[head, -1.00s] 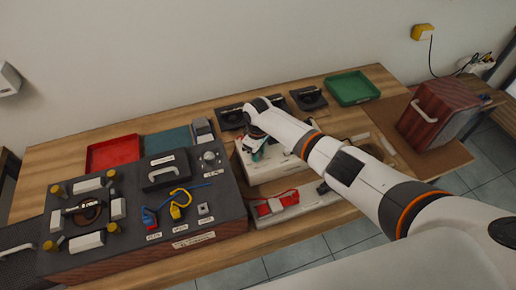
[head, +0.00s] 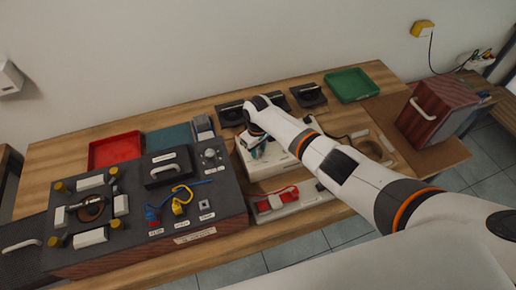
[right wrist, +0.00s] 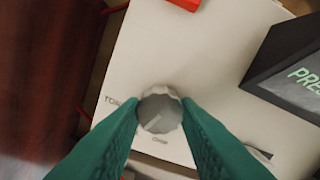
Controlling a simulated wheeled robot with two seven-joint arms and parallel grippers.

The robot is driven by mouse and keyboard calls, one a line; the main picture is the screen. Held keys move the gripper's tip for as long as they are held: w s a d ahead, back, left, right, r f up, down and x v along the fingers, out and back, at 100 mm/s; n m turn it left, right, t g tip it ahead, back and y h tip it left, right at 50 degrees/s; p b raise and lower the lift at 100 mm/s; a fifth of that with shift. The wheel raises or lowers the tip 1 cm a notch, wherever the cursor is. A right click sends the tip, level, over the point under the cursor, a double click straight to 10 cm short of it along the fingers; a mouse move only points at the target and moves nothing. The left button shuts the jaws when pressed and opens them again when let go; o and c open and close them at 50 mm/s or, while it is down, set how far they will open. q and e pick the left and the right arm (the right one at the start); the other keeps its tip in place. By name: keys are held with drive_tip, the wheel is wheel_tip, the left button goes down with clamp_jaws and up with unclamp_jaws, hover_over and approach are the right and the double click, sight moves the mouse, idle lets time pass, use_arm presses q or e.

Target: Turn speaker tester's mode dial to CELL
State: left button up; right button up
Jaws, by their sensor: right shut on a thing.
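The speaker tester appears to be the white box (head: 285,165) at the middle of the bench; its pale top panel (right wrist: 165,50) fills much of the right wrist view. My right gripper (head: 256,147) is over it. In the right wrist view, its green fingers (right wrist: 160,106) are shut on a round grey dial (right wrist: 160,114), one on each side. Blurred lettering starting "TON" is left of the dial, and a short label is below it. A pale mark on the dial seems to point lower left. The fingers hide part of the panel. My left gripper is out of view.
A dark screen (right wrist: 290,75) with green letters stands right of the dial. A dark console (head: 130,215) is left of the tester, a red speaker box (head: 440,110) right. Red (head: 115,150) and green (head: 352,85) trays lie behind.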

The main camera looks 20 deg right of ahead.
sight(258, 151)
drive_tip(key=o, duration=1)
drive_tip(key=shift+r, duration=0.1)
wheel_tip(258, 151, up, 12)
drive_tip(key=shift+b, duration=0.75)
